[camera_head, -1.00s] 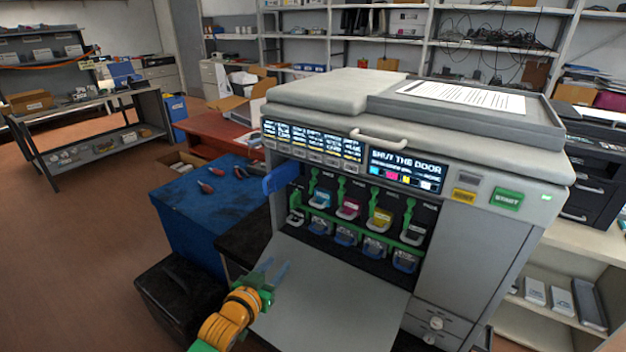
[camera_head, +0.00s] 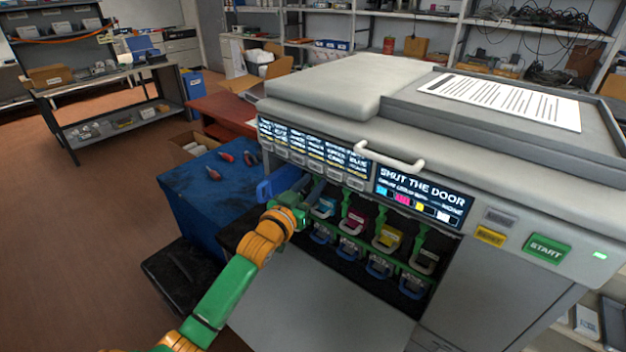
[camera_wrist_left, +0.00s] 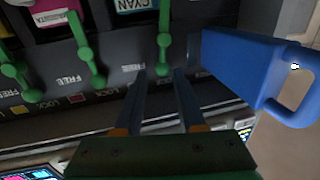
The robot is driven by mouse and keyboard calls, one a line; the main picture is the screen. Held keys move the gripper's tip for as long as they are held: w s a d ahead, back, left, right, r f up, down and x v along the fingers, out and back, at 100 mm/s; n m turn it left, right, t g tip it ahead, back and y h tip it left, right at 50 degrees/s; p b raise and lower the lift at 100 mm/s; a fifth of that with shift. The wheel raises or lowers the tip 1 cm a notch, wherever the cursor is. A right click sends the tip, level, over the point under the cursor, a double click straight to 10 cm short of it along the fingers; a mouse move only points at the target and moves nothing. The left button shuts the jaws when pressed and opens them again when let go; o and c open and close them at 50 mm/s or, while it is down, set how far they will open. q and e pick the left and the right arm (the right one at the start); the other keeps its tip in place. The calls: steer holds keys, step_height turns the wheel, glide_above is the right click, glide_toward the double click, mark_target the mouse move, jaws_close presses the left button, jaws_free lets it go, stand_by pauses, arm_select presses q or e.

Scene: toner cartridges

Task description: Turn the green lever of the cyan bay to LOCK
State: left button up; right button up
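The cyan cartridge (camera_head: 324,207) sits in the row of bays inside the open printer. Its CYAN label (camera_wrist_left: 134,5) shows in the left wrist view. A green lever (camera_wrist_left: 163,40) hangs beside that label, its rounded end close to a printed FREE mark. My left gripper (camera_head: 303,187) reaches into the left end of the bay row in the head view. In the left wrist view its two fingers (camera_wrist_left: 160,76) are apart, with the lever's end between or just beyond their tips; contact cannot be told. The arm partly hides the bay's left side in the head view. My right gripper is out of view.
A blue handle (camera_wrist_left: 245,70) stands close beside the left fingers. Another green lever (camera_wrist_left: 85,50) hangs on the other side. The lowered grey door (camera_head: 310,300) lies below the bays. The display (camera_head: 422,195) reads SHUT THE DOOR.

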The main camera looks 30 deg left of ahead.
arm_select(q)
steer(key=shift+w+a+f, duration=0.1)
steer(key=shift+w+f, duration=0.2)
steer(key=shift+w, duration=0.55)
steer(key=shift+s+r, duration=0.1)
steer(key=shift+s, duration=0.2)
jaws_close()
steer(key=shift+a+r+n+p, duration=0.2)
steer(key=shift+r+n+p, duration=0.35)
steer(key=shift+p, duration=0.35)
steer(key=shift+a+f+n+p, duration=0.2)
steer(key=shift+n+p, duration=0.15)
steer(key=shift+n, duration=0.2)
steer(key=shift+f, duration=0.2)
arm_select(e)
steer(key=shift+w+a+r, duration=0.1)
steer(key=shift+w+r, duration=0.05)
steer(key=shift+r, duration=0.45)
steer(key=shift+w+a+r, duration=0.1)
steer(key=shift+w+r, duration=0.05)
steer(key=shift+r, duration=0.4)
arm_select(q)
steer(key=shift+c, duration=0.3)
jaws_free()
steer(key=shift+o, duration=0.3)
steer(key=shift+w+f, duration=0.1)
steer(key=shift+w, duration=0.1)
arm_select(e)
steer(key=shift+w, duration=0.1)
